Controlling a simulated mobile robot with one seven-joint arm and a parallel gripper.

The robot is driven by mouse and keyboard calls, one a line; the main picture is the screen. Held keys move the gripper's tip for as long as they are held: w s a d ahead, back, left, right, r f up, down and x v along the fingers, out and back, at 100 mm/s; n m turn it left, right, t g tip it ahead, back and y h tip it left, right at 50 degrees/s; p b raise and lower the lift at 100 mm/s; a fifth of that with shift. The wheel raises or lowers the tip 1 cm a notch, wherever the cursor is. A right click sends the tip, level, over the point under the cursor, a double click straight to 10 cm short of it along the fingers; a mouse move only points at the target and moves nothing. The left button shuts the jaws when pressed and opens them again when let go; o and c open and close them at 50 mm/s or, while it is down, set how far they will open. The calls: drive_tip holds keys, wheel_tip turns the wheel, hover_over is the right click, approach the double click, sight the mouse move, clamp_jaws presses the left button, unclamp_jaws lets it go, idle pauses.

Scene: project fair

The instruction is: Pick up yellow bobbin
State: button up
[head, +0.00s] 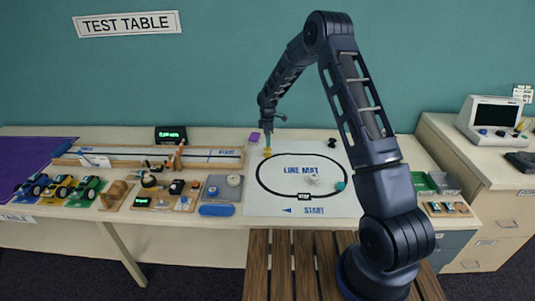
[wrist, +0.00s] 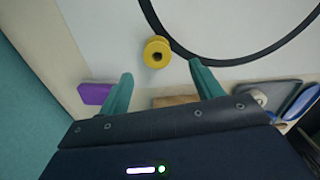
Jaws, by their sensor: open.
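The yellow bobbin (wrist: 156,52) stands on the white line mat, close to the outside of the black loop, in the wrist view. Its round top with a dark centre hole faces the camera. In the head view the bobbin (head: 267,153) is a small yellow spot just below my gripper (head: 268,139). In the wrist view my gripper (wrist: 158,84) shows two green fingers spread apart with nothing between them. The bobbin appears ahead of the fingertips, roughly centred on the gap. I cannot tell the exact height between them.
A purple block (wrist: 95,93) lies left of the left finger; it also shows in the head view (head: 254,137). The line mat (head: 262,203) carries a white item (head: 312,179) and a teal item (head: 340,186). A wooden track (head: 205,155) lies to the left.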

sight(267, 150)
drive_tip(key=f, duration=0.8)
drive_tip(key=shift+w+f, duration=0.1)
drive_tip(key=shift+w, duration=0.1)
drive_tip(key=shift+c, duration=0.5)
drive_tip(key=c, duration=0.9)
